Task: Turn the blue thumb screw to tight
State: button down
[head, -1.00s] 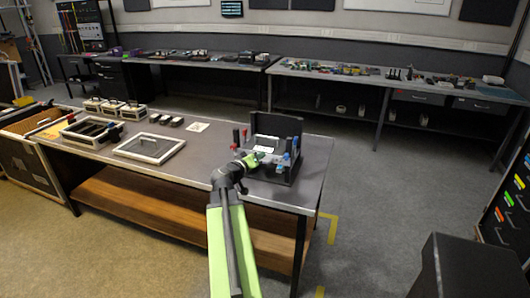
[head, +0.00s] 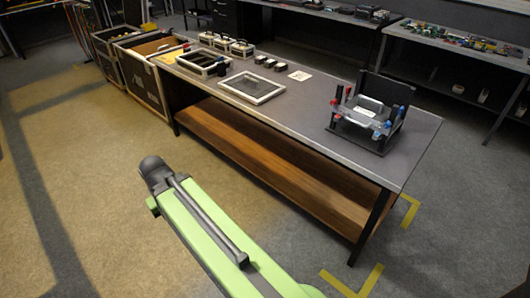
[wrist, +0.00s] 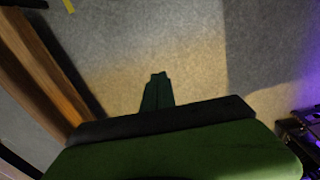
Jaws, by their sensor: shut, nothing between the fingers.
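A black fixture (head: 365,144) stands on the table at its right end, with an upright back panel and a silver-grey part in it. Small blue knobs (head: 388,124) show at its right side; I cannot tell which is the blue thumb screw, nor how far it is turned. My gripper (wrist: 158,78) shows in the wrist view, its dark green fingers shut together with nothing held, over bare floor. It is away from the fixture, which is not in the wrist view. In the head view my arm reaches in front of the table and the fingers are hidden.
Red knobs (head: 339,92) stand on the fixture's left side. The table (head: 300,100) also carries a framed panel (head: 252,88) and several small boxes. Its wooden lower shelf (head: 270,160) faces me. The floor (head: 90,200) to the left is clear.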

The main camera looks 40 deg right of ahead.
aim_at(386, 125)
jog(key=u, duration=0.05)
jog(key=k, duration=1.1)
jog(key=z, duration=0.65)
jog(key=i, duration=1.35)
jog(key=u, duration=0.6)
